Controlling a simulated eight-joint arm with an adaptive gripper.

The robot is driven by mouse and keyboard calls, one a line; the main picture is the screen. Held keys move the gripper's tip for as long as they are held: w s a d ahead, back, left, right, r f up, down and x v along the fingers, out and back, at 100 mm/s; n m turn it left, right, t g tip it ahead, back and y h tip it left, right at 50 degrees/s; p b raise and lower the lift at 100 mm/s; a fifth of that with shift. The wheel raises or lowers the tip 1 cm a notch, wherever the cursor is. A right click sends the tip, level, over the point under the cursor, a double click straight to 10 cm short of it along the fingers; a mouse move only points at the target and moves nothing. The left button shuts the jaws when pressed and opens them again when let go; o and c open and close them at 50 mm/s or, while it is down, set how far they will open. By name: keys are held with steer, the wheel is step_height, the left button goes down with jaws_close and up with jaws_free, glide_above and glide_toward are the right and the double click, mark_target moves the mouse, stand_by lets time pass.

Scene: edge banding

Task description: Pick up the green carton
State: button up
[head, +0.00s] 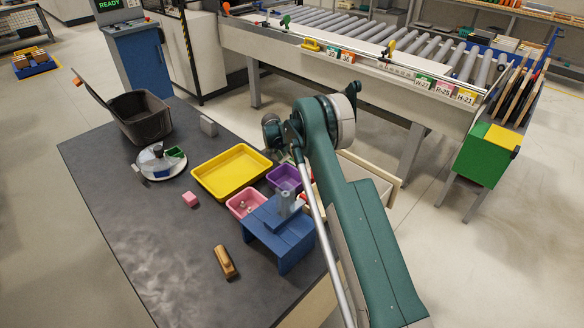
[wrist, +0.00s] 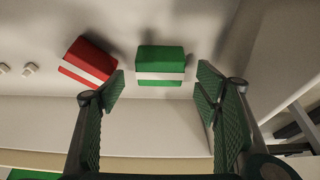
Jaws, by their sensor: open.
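The green carton (wrist: 160,54) with a white band lies on a pale surface in the wrist view, near the top middle. My gripper (wrist: 160,86) is open and empty. Its two fingers stand left and right, with the carton beyond the fingertips and roughly centred between them. The carton appears apart from both fingers. In the head view my arm covers the gripper, and I cannot make out the carton there.
A red carton (wrist: 86,61) with a white band lies tilted just left of the green one, near the left finger. Small pale pieces (wrist: 29,69) lie farther left. On the dark table (head: 110,215) are a yellow tray (head: 205,181), a pink bin (head: 234,205) and a blue stand (head: 268,245).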

mark_target(292, 163)
steer(key=shift+b+x, duration=0.35)
steer(key=shift+x, duration=1.9)
steer(key=c, duration=1)
